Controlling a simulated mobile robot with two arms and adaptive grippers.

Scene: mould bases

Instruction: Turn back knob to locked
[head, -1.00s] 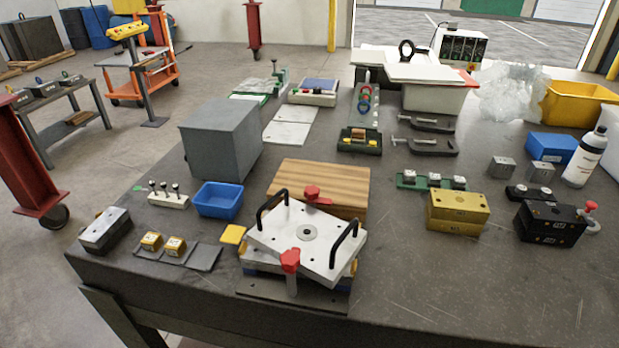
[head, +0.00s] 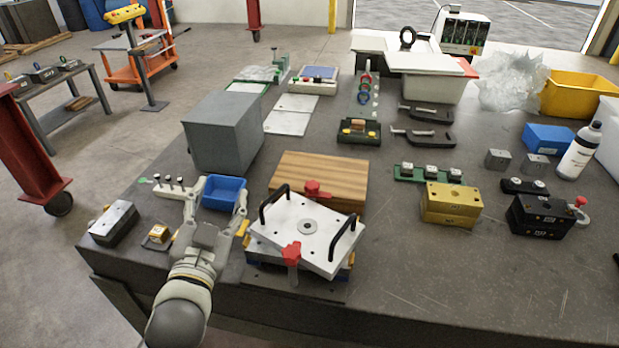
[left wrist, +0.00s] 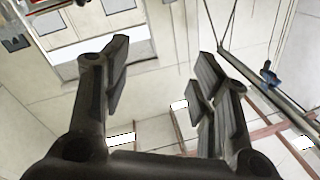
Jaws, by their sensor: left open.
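The white mould plate (head: 325,245) has two black handles and sits turned on its base near the table's front edge. The back red knob (head: 316,188) is at its far edge, by the wooden board. The front red knob (head: 291,253) is at its near edge. I cannot tell from these pictures whether either is locked. My left gripper (head: 217,192) is open and empty, left of the plate, with its fingers reaching around the blue bin's front. In the left wrist view the open fingers (left wrist: 160,82) have nothing between them.
The blue bin (head: 224,193) is by my left fingers. A wooden board (head: 325,172) lies behind the plate and a grey box (head: 222,135) stands back left. Yellow blocks (head: 451,203) stand to the right. The front right tabletop is clear. A dark fragment shows at the right edge.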

